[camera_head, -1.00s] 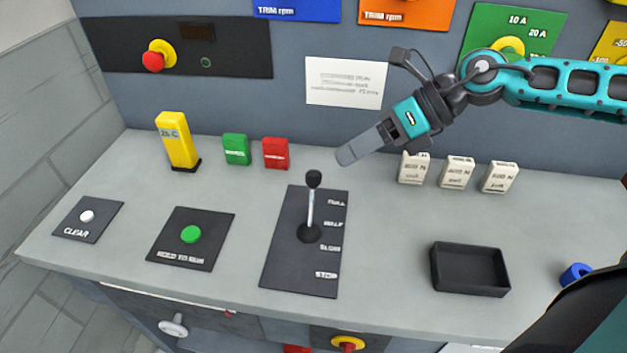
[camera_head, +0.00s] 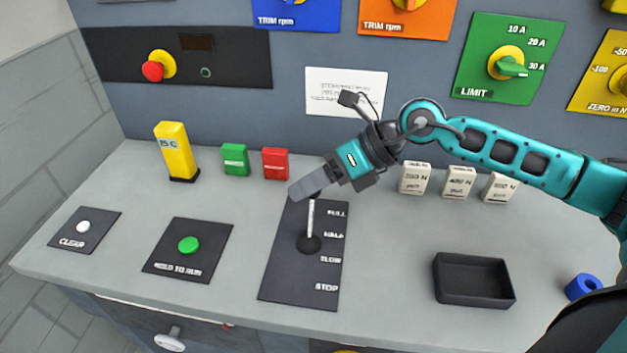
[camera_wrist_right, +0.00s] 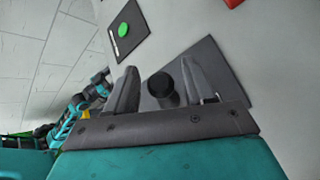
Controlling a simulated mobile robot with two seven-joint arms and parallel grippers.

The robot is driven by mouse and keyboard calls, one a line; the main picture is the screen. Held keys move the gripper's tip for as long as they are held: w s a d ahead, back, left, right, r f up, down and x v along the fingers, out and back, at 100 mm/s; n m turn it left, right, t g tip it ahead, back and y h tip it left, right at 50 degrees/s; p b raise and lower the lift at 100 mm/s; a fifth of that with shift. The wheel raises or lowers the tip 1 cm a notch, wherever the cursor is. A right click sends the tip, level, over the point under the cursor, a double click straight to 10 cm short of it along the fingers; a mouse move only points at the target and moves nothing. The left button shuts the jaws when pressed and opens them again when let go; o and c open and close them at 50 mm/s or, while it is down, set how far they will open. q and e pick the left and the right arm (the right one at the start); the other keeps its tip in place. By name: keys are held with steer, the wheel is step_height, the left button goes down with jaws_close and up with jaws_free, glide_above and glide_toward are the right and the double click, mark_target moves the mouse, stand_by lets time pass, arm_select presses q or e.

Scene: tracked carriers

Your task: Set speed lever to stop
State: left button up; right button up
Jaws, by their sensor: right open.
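The speed lever (camera_head: 311,220) stands on a dark plate (camera_head: 284,270) marked FULL, HALF, SLOW and STOP. Its shaft looks near upright; which mark it is set to I cannot tell. My right gripper (camera_head: 305,190) is at the top of the lever and hides its knob in the head view. In the right wrist view the black knob (camera_wrist_right: 160,86) sits between the open fingers of my right gripper (camera_wrist_right: 160,90), with gaps showing beside it. A teal and black arm (camera_wrist_right: 75,115), seemingly my left, shows small there; its gripper is unclear.
A green HOLD TO RUN button (camera_head: 188,245) lies left of the lever plate. Green (camera_head: 235,160) and red (camera_head: 275,163) blocks stand behind it. A black tray (camera_head: 474,299) is at right, with white blocks (camera_head: 415,179) behind. The desk between plate and tray is clear.

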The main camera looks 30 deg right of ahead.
jaws_close()
stand_by(0.5)
